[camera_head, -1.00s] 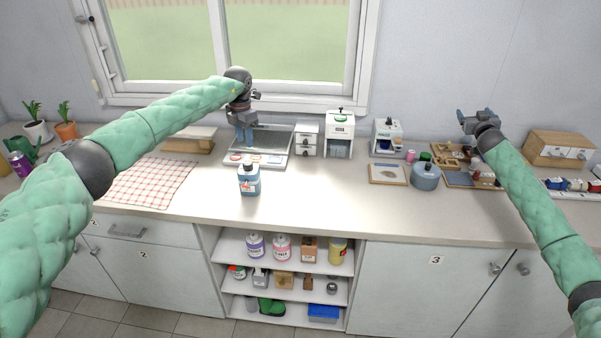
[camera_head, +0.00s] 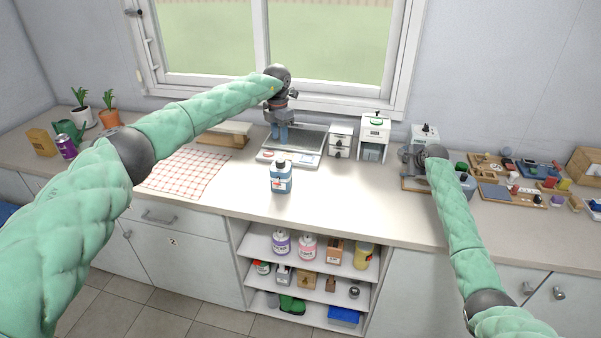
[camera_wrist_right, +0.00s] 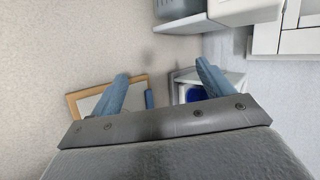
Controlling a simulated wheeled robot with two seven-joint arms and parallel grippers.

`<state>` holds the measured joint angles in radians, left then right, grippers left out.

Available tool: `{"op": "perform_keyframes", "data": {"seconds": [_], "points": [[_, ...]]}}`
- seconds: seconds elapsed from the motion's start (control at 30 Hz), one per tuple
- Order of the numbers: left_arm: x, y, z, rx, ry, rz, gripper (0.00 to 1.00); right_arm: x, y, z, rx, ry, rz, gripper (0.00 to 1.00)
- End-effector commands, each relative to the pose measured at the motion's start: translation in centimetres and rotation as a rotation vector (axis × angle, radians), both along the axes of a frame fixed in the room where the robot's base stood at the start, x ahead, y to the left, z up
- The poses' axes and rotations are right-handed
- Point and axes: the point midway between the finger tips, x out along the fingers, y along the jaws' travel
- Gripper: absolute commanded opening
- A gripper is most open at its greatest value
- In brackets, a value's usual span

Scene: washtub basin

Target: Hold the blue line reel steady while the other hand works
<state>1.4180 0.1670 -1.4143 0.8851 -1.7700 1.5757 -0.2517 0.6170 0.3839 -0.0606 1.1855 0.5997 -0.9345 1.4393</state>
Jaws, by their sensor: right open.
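I cannot surely pick out the blue line reel. A dark blue thing (camera_wrist_right: 194,93) shows inside a white housing (camera_wrist_right: 232,80) in the right wrist view, partly behind a finger. My right gripper (camera_head: 405,155) is above the counter, in front of a white dispenser (camera_head: 425,132) and over a framed board. Its blue fingers (camera_wrist_right: 161,72) are spread with nothing between them. A blue-grey round container (camera_head: 468,183) is partly hidden behind my right arm. My left gripper (camera_head: 281,134) points down over the grey tray scale (camera_head: 308,140); its finger gap is unclear.
A blue labelled bottle (camera_head: 281,179) stands near the counter front. A white drawer unit (camera_head: 340,141) and another white dispenser (camera_head: 374,137) stand by the wall. Trays of small parts (camera_head: 514,193) lie at right. A checked cloth (camera_head: 188,174) lies at left.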

Motion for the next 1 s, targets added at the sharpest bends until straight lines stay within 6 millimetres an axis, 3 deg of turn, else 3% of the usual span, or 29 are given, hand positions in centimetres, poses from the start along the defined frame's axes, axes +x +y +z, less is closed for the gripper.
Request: {"op": "perform_keyframes", "data": {"seconds": [0.03,0.3,0.6,0.8,1.0], "points": [[0.0,0.0,0.0,0.000,0.000,0.000,0.36,0.3,2.7,-0.4,0.076,0.028,0.010,0.80],[0.0,0.0,0.0,0.000,0.000,0.000,0.36,0.6,15.6,-1.2,0.446,0.201,0.074,0.80],[0.0,0.0,0.0,0.000,0.000,0.000,0.36,-0.9,29.8,-0.4,0.791,0.422,0.188,0.80],[0.0,0.0,0.0,0.000,0.000,0.000,0.36,-2.7,36.9,0.1,0.949,0.553,0.259,0.80],[0.0,0.0,0.0,0.000,0.000,0.000,0.36,-3.7,40.4,0.3,1.021,0.621,0.297,0.80]]}}
